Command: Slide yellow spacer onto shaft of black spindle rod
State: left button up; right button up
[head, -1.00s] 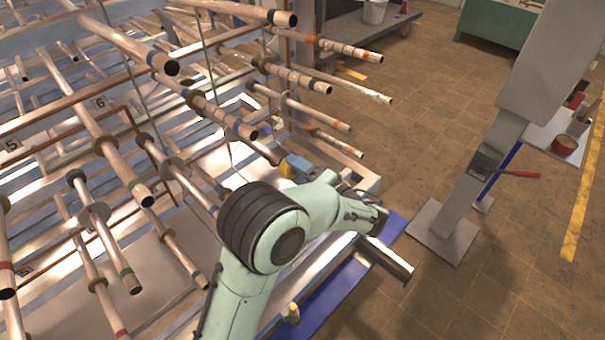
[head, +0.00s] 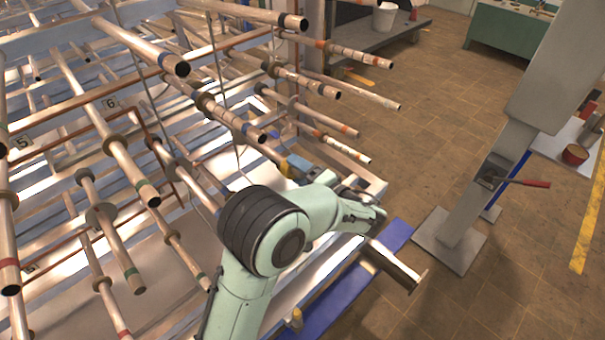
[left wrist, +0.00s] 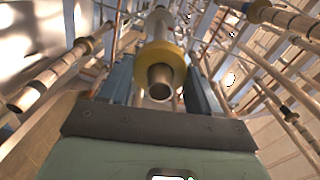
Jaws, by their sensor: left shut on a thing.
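The yellow spacer (left wrist: 176,58) is a ring between the fingers of my left gripper (left wrist: 160,90) in the left wrist view. A pale rod (left wrist: 160,76) with an open end pointing at the camera shows through the ring, so the spacer appears to be around it. In the head view my left gripper (head: 291,167) is shut on the spacer (head: 283,167) at the rack's right side. My forearm hides part of the gripper there. I cannot make out a black marking on this rod. My right gripper is not in view.
A rack of many parallel rods with coloured bands (head: 128,273) fills the left. Neighbouring rods (left wrist: 40,84) lie close on both sides of the gripper. A grey post (head: 480,205) with a red-handled lever (head: 525,183) stands to the right.

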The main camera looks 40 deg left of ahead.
pick_arm(q)
jog(key=shift+w+a+f+b, duration=0.15)
jog(key=shift+a+b, duration=0.2)
jog(key=shift+a, duration=1.4)
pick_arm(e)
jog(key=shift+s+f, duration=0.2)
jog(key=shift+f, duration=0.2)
pick_arm(q)
jog(key=shift+a, duration=0.35)
jog(key=o, duration=1.1)
jog(key=shift+d, duration=0.15)
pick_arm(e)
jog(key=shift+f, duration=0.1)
pick_arm(q)
jog(key=s+d+r+b, duration=0.1)
jog(key=d, duration=1.2)
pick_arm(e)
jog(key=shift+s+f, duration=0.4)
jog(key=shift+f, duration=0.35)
pick_arm(q)
jog(key=shift+s, duration=0.1)
